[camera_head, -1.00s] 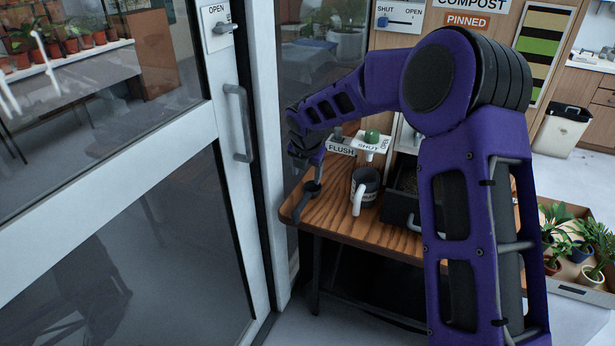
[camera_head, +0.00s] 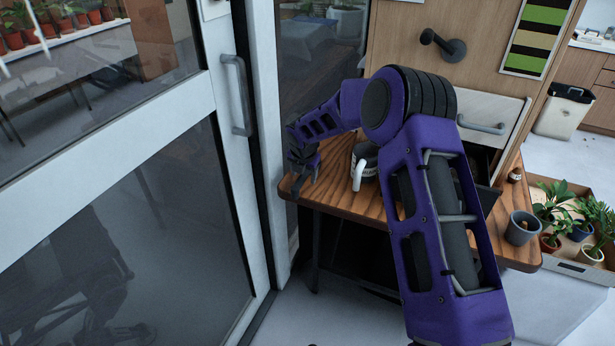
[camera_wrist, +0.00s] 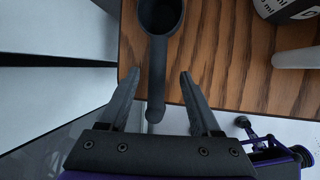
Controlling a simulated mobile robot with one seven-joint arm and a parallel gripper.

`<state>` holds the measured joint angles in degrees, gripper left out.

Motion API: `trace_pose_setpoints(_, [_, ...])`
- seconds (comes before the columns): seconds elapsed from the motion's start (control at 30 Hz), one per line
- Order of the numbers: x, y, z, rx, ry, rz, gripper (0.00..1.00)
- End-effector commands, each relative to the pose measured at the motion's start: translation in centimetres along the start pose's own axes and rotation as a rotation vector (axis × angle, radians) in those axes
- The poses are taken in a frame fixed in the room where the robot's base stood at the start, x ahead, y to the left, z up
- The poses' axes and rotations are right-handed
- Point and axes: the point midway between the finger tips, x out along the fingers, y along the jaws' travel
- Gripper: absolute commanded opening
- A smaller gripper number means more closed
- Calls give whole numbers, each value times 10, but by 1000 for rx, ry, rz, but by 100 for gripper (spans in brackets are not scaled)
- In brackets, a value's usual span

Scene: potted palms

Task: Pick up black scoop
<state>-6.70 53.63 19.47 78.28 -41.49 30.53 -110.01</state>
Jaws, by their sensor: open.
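The black scoop (camera_wrist: 158,60) lies on the wooden table in the wrist view, its round bowl at the top and its handle pointing down past the table's edge. My gripper (camera_wrist: 159,74) is open, with one finger on each side of the handle and a gap visible on both sides. In the head view my gripper (camera_head: 304,168) is low at the table's left end. There the scoop is hidden or cannot be told from the gripper.
A dark mug (camera_head: 367,160) with a white handle stands right of my gripper on the table (camera_head: 340,202). A glass door (camera_head: 180,200) is close on the left. A grey pot (camera_head: 522,228) and small bottle (camera_head: 515,175) stand at the table's right.

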Motion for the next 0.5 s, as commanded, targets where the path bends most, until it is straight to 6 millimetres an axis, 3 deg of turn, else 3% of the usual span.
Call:
trace_pose_setpoints(0.1, [16, 0, 1, 1, -1, 0, 64])
trace_pose_setpoints(0.33, [16, 0, 2, 1, -1, 1, 64])
trace_pose_setpoints(0.5, [16, 0, 1, 1, -1, 0, 34])
